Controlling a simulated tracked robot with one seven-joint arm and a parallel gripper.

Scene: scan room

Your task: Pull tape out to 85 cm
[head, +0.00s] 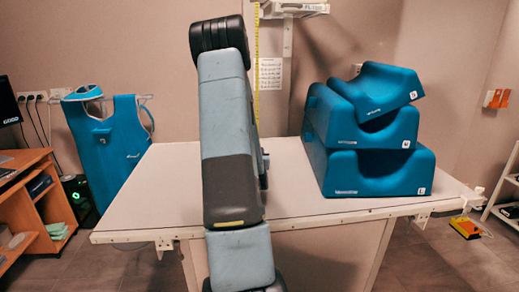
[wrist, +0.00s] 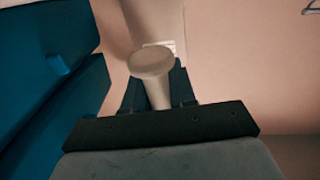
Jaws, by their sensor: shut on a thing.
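A yellow tape (head: 257,60) hangs straight down in the head view, in front of the back wall, from a pale unit (head: 295,8) at the top. Its lower part passes out of sight behind my arm. In the wrist view my gripper (wrist: 157,90) has its dark fingers closed around the stem of a pale, round-ended knob (wrist: 151,62). The join between knob and tape is not visible. My gripper is hidden behind my arm in the head view. The scale marks are too small to read.
A white table (head: 150,195) spans the middle. Stacked blue cushions (head: 370,170) stand on its right side and appear close at left in the wrist view (wrist: 50,65). A notice (head: 269,74) is on the wall. A blue apron (head: 110,145) hangs at left.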

